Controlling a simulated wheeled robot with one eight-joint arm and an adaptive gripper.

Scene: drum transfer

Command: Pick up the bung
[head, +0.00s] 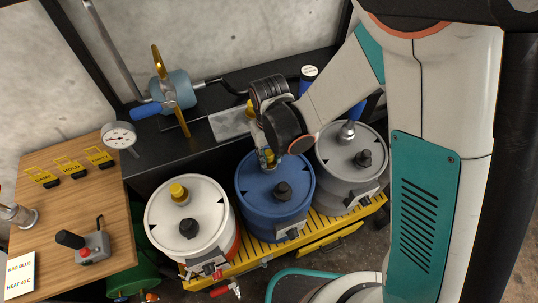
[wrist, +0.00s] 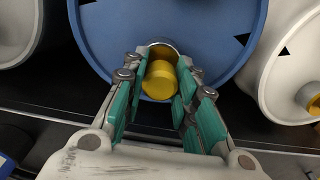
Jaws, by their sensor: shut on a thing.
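The yellow bung (wrist: 160,82) is at the ringed opening near the edge of the blue drum's lid (wrist: 110,30). My gripper (wrist: 161,72) is closed around it, with green-padded fingers on both sides. In the head view my gripper (head: 266,158) points down at the back of the blue drum (head: 262,205), and a bit of the yellow bung (head: 269,155) shows between the fingers. I cannot tell whether the bung is seated or lifted clear of the ring.
A white drum (head: 165,222) with its own yellow bung (head: 179,193) stands left, and a grey drum (head: 338,172) right, on a yellow slatted pallet (head: 310,232). A wooden table (head: 50,215) is at left. A black shelf (head: 165,150) with a blue pump (head: 172,88) runs behind.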

